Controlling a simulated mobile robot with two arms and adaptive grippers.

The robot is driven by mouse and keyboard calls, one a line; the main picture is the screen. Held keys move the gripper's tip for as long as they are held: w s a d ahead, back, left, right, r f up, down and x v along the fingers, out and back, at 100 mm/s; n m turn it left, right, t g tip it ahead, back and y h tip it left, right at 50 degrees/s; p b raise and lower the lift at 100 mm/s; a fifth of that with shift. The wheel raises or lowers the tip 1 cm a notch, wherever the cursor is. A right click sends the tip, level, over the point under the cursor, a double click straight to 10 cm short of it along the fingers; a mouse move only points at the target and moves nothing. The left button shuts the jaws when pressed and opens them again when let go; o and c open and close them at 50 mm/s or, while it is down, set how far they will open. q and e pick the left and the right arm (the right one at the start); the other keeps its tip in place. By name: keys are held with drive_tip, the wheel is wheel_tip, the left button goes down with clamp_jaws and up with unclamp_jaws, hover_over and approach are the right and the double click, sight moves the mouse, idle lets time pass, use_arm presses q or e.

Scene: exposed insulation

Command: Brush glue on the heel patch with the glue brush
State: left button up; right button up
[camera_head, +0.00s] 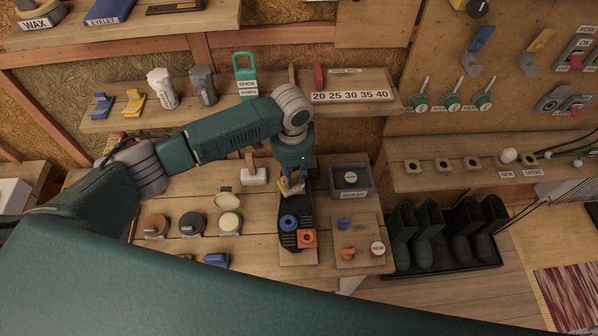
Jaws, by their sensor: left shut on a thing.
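My left gripper (291,183) points down over the far end of a dark, sole-shaped piece (297,213) on a wooden board. It is shut on a small yellow thing, mostly hidden by the fingers; I cannot tell whether this is the glue brush. A blue ring-shaped part (289,222) and an orange block with a hole (307,239) sit on the near part of the dark piece. I cannot make out the heel patch; the gripper covers the far end. I cannot tell whether the yellow thing touches the dark piece. My right gripper is not in view.
Several round tins (191,223) stand left on the bench. A grey bin (351,181) and a small board (361,250) lie right. A shelf (220,112) runs behind my arm. Dark boots (430,225) stand far right.

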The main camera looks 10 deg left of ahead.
use_arm(q)
drive_tip(key=shift+s+a+r+p, duration=0.15)
drive_tip(key=shift+a+p, duration=0.15)
drive_tip(key=shift+a, duration=0.15)
drive_tip(key=shift+s+a+r+p, duration=0.1)
drive_tip(key=shift+a+p, duration=0.15)
drive_tip(key=shift+a, duration=0.15)
drive_tip(key=shift+s+a+f, duration=0.15)
drive_tip(key=shift+a, duration=0.3)
drive_tip(key=shift+f, duration=0.1)
drive_tip(key=shift+d, duration=0.1)
drive_tip(key=shift+r, duration=3.05)
drive_tip(key=shift+r, duration=0.1)
